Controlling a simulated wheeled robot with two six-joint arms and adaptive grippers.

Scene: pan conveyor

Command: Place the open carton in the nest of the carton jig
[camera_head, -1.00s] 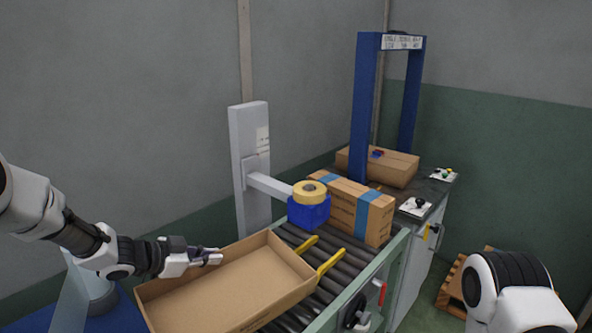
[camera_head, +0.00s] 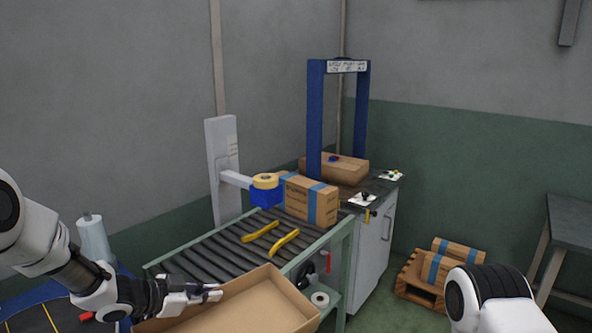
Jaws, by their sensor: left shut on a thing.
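The open carton (camera_head: 245,306) is a shallow brown box with its open top up, at the bottom of the head view. Its lower part is cut off by the picture edge. My left gripper (camera_head: 207,294) is shut on the carton's wall at its left far side. The carton overlaps the near rail of the roller conveyor in the picture and looks held in front of it. I cannot make out the carton jig or its nest for certain. My right arm shows at lower right, but its gripper is out of view.
The roller conveyor (camera_head: 205,262) carries two yellow bars (camera_head: 284,240) and a taped carton (camera_head: 310,200). A tape roll (camera_head: 265,181) sits on a blue block behind. A blue frame (camera_head: 315,120) stands over another box. A pallet (camera_head: 420,284) with boxes and a grey table (camera_head: 570,222) are at right.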

